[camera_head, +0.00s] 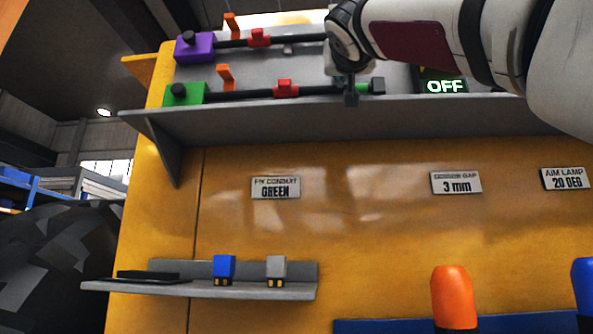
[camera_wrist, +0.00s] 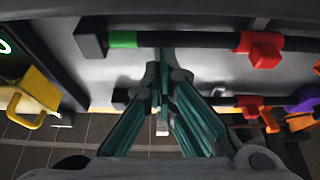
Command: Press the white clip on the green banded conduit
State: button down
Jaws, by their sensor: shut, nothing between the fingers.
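The green banded conduit (camera_head: 320,90) is a dark rod along the front of the upper shelf, from a green end block (camera_head: 186,95) past a red clip (camera_head: 286,89) to a green band (camera_head: 363,89). In the wrist view its green band (camera_wrist: 123,39) and red clip (camera_wrist: 262,48) show near the top. My gripper (camera_head: 351,98) is shut and empty at the conduit, just left of the green band. Its fingers (camera_wrist: 161,72) meet in the wrist view; contact with the rod is unclear. No white clip shows clearly on this conduit; my gripper may hide it.
A second conduit with a purple block (camera_head: 195,47) and red clip (camera_head: 259,38) runs behind. Orange levers (camera_head: 226,77) stand near the blocks. An OFF display (camera_head: 445,87) is at right. A plate reads GREEN (camera_head: 275,188). A lower shelf (camera_head: 215,290) holds blue and grey blocks.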

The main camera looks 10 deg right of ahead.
dwell(0.8)
jog(key=r+b+v, duration=0.1)
jog(key=b+v, duration=0.1)
jog(key=v, duration=0.9)
jog(key=shift+s, duration=0.55)
jog(key=shift+a, duration=0.15)
